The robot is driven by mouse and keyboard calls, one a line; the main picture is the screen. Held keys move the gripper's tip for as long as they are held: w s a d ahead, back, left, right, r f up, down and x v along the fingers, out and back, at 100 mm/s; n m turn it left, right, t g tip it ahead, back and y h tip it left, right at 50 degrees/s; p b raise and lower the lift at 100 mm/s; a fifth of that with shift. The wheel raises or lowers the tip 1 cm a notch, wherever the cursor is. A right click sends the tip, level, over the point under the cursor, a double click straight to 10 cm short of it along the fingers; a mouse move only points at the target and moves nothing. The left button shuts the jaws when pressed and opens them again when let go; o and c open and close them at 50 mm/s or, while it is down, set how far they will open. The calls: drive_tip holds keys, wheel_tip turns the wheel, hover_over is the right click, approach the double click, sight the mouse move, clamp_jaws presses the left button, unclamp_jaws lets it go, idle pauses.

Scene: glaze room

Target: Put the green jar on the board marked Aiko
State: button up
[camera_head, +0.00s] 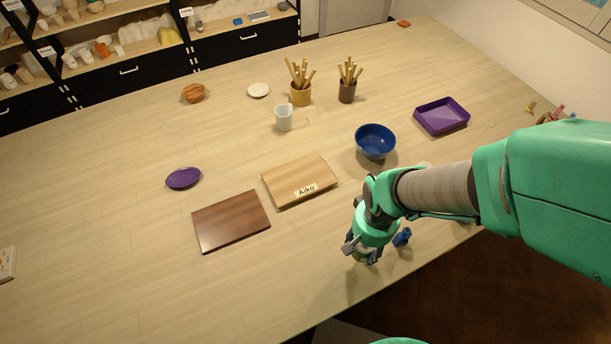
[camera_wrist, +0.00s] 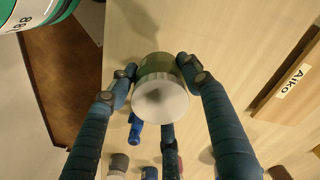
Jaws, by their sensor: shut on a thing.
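The green jar (camera_wrist: 157,65) has a pale round lid (camera_wrist: 160,101) facing the wrist camera. My gripper (camera_wrist: 158,88) is shut on the jar, with fingers on both sides of it. In the head view my gripper (camera_head: 363,252) hangs near the table's front edge, and the jar is mostly hidden there. I cannot tell whether the jar touches the table. The board marked Aiko (camera_head: 296,175) is light wood with a name label, lies flat and looks empty. It is up and left of my gripper. Its edge also shows at the right of the wrist view (camera_wrist: 283,75).
A dark wooden board (camera_head: 231,221) lies left of the Aiko board. A small blue object (camera_head: 402,237) is close right of my gripper. A blue bowl (camera_head: 375,140), white mug (camera_head: 284,118), purple plate (camera_head: 183,178) and purple tray (camera_head: 441,116) stand around.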

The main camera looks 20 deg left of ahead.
drive_tip(key=w+a+r+p, duration=0.1)
drive_tip(key=w+a, duration=0.2)
drive_tip(key=a, duration=0.5)
drive_tip(key=w+a+r+p, duration=0.1)
drive_tip(key=w+a, duration=0.3)
drive_tip(key=a, duration=0.4)
drive_tip(key=shift+w, duration=0.2)
drive_tip(key=shift+w, duration=0.1)
hover_over(299, 177)
drive_tip(key=shift+a+f, duration=0.1)
drive_tip(key=shift+f, duration=0.55)
drive_tip(key=shift+f, duration=1.8)
drive_tip(key=shift+f, duration=0.1)
